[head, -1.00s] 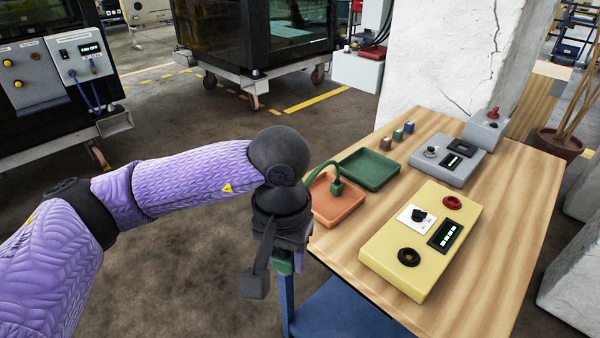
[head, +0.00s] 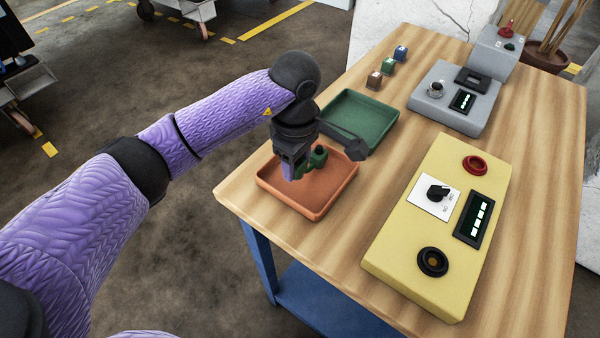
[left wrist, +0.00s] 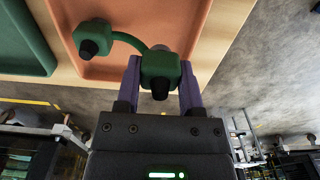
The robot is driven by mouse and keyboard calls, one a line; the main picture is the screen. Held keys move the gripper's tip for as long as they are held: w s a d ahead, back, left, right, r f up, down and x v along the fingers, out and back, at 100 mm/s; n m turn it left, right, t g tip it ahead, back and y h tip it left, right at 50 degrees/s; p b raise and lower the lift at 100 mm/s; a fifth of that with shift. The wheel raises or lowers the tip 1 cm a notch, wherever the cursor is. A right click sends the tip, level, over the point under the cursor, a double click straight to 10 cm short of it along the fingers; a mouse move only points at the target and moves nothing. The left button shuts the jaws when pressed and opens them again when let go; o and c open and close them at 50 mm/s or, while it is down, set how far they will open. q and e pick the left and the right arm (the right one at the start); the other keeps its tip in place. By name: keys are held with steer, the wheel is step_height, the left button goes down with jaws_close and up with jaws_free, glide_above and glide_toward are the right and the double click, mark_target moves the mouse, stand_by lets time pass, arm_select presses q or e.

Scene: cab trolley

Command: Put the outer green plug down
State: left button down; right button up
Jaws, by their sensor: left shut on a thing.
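My left gripper (head: 293,172) is above the orange tray (head: 345,187), pointing down, and its fingers are shut on a green plug. In the left wrist view the held plug (left wrist: 160,68) sits between the two purple fingers (left wrist: 160,85). A green cable (left wrist: 130,38) joins it to a second green plug (left wrist: 92,36), which is outside the fingers, over the orange tray. In the head view a green plug (head: 318,156) shows beside the gripper. The held plug is mostly hidden there, and I cannot tell whether it touches the tray. My right gripper is not in view.
A green tray (head: 372,112) lies behind the orange one. The yellow box (head: 410,225) with a knob and red ring stands to the right. A grey box (head: 455,98) and several small cubes (head: 388,68) are farther back. The table's left edge is close to the orange tray.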

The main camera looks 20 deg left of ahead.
mark_target(297, 174)
arm_select(q)
step_height(297, 174, down, 3)
steer(key=shift+f+b, duration=0.2)
steer(key=shift+b, duration=0.2)
steer(key=shift+f, duration=0.3)
steer(key=c, duration=0.5)
jaws_free()
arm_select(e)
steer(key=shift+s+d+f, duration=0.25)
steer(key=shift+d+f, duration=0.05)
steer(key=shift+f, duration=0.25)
arm_select(q)
steer(key=shift+r, duration=0.35)
step_height(297, 174, up, 12)
steer(key=p, duration=0.3)
steer(key=shift+f, duration=0.1)
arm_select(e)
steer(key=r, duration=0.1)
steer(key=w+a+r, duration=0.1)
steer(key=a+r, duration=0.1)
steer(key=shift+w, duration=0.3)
